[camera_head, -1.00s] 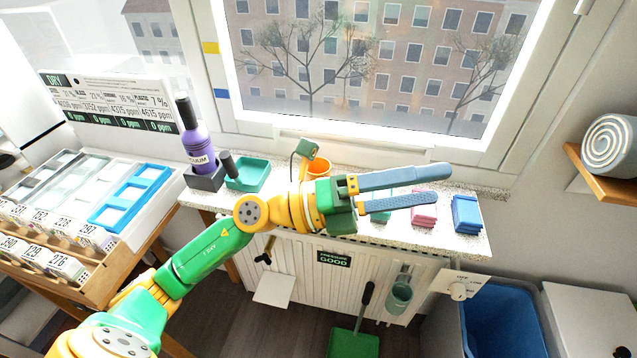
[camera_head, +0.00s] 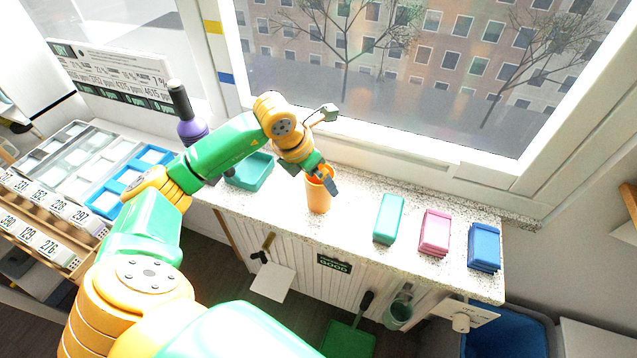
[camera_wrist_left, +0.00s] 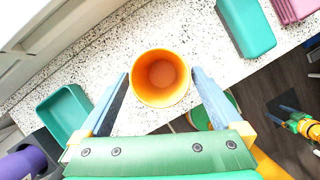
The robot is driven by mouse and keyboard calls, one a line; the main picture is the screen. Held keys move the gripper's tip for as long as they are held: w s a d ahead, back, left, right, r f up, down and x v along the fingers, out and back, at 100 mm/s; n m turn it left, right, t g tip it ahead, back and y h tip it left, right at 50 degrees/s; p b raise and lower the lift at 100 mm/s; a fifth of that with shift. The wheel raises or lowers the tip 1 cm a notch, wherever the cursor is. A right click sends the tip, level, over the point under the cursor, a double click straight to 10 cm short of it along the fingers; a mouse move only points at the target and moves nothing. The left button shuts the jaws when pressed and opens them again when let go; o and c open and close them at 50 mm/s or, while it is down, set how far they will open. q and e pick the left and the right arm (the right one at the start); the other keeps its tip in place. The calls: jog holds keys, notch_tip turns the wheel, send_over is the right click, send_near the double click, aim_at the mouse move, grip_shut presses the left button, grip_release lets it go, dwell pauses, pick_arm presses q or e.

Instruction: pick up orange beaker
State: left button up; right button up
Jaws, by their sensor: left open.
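The orange beaker (camera_head: 318,196) stands upright on the speckled counter, near the middle of the head view. In the left wrist view the beaker (camera_wrist_left: 160,78) is seen from above, its round mouth open and its inside empty. My left gripper (camera_head: 325,178) is at the beaker's rim in the head view, partly hiding it. In the left wrist view the left gripper (camera_wrist_left: 158,84) is open, with one blue-grey finger on each side of the beaker. I cannot tell whether the fingers touch it.
A teal tray (camera_head: 250,172) and a purple bottle (camera_head: 192,128) stand left of the beaker. Green (camera_head: 388,219), pink (camera_head: 434,232) and blue (camera_head: 484,247) stacks lie to the right. The window is behind; the counter's front edge is close.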

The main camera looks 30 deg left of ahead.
pick_arm(q)
jog(key=shift+w+f, duration=0.35)
jog(key=shift+w, duration=0.15)
jog(key=shift+s+r, duration=0.15)
jog(key=shift+s, duration=0.1)
jog(key=c, duration=0.9)
grip_shut()
jog(key=shift+w, duration=0.15)
pick_arm(e)
jog(key=shift+w, duration=0.55)
